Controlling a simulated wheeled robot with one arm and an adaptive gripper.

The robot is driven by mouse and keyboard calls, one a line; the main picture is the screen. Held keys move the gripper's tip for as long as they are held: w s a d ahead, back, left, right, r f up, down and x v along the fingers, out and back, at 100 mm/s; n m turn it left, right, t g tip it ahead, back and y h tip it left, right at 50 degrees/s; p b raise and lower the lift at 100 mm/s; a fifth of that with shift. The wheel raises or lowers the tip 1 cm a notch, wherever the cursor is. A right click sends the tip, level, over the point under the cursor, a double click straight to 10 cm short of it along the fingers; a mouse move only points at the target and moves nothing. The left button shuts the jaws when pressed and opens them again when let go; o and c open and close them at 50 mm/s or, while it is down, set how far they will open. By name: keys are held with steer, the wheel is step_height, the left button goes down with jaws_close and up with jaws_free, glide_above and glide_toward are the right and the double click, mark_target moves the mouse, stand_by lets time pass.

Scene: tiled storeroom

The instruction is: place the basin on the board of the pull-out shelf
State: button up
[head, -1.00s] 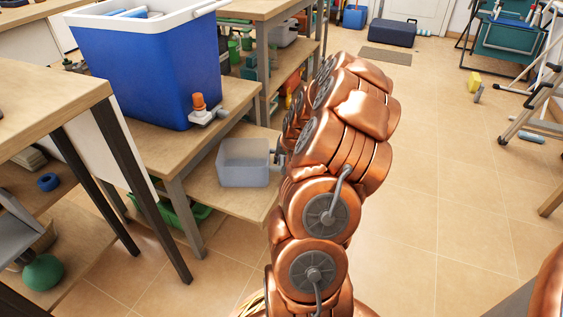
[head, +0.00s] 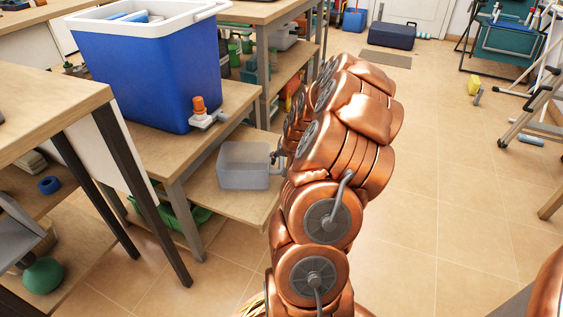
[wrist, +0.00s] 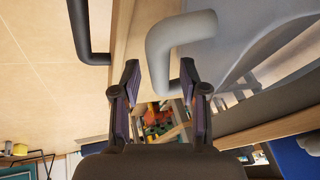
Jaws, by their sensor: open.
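The basin (head: 243,167) is a translucent grey open box. It stands upright on the bare wooden board of the pull-out shelf (head: 207,192), under the bench with the blue cooler. My gripper (head: 277,157) is at the basin's right side, mostly hidden by my copper arm. In the wrist view my gripper (wrist: 157,88) is open, its two fingers apart. A dark bent handle (wrist: 93,32) shows beside the board's edge.
The blue cooler (head: 148,75) with an orange-topped tap (head: 203,112) stands on the bench (head: 160,150) above the board. A table (head: 50,105) with dark legs is at the near left.

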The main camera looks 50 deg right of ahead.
steer(key=p+v, duration=0.3)
steer(key=v, duration=0.8)
steer(key=a+r+n+g+y, duration=0.1)
steer(key=a+r+n+g, duration=0.15)
steer(key=a, duration=0.95)
steer(key=a+r+n+g+y, duration=0.1)
steer(key=a+r+n+y, duration=0.15)
steer(key=a, duration=0.85)
steer(key=s+a+r+n+g+h, duration=0.1)
steer(key=s+a+n+g, duration=0.4)
steer(key=s+a, duration=1.2)
steer(key=shift+s+a+r+n+h, duration=0.2)
steer(key=shift+s+r+n+h, duration=0.3)
steer(key=shift+s, duration=1.6)
steer(key=shift+r, duration=0.2)
